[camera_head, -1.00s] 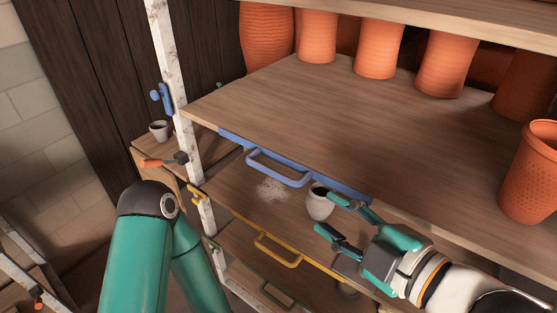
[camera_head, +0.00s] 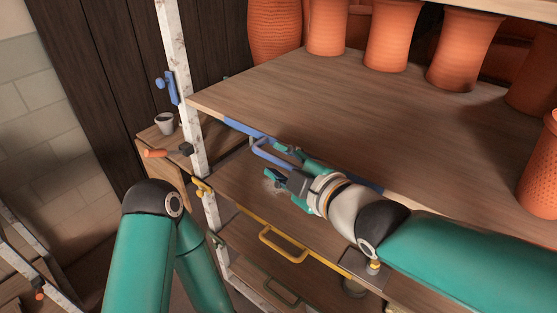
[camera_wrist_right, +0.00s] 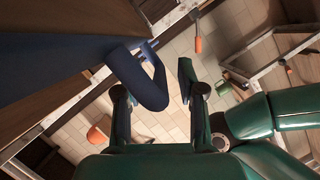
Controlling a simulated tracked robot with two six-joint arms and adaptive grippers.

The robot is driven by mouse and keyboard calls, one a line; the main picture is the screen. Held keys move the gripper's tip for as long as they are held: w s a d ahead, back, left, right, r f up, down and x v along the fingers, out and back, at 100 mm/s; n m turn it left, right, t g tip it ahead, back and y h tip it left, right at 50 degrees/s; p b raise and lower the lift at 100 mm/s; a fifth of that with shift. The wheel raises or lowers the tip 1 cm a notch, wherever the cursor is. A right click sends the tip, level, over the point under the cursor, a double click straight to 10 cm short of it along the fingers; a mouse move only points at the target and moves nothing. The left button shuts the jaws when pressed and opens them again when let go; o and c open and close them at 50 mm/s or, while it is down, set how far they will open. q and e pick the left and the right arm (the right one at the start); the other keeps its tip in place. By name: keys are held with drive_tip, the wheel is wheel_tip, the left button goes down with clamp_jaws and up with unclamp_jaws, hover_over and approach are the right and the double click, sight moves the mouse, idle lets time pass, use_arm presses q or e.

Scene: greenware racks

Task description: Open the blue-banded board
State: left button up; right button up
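The blue-banded board (camera_head: 330,105) is a wide wooden shelf carrying orange pots. Its blue band (camera_head: 240,126) runs along the front edge, with a blue loop handle (camera_head: 262,155) sticking out. My right gripper (camera_head: 279,164) is at the handle, its fingers apart. In the right wrist view, the handle (camera_wrist_right: 147,85) reaches between the open fingers (camera_wrist_right: 157,95), close to the left one. Contact cannot be told. The gripper hides part of the handle in the head view. A blue latch (camera_head: 172,88) sits on the upright post. My left gripper is out of view.
Below are a yellow-handled board (camera_head: 283,243) and a green-handled one (camera_head: 283,291). A yellow latch (camera_head: 203,187) is on the white post (camera_head: 196,143). A pale cup (camera_head: 163,123) and an orange-handled tool (camera_head: 159,153) are left of the post. Orange pots (camera_head: 391,35) stand on the board.

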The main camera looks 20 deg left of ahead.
drive_tip(key=shift+w+a, duration=0.25)
drive_tip(key=shift+a, duration=0.05)
clamp_jaws()
drive_tip(key=shift+f, duration=0.1)
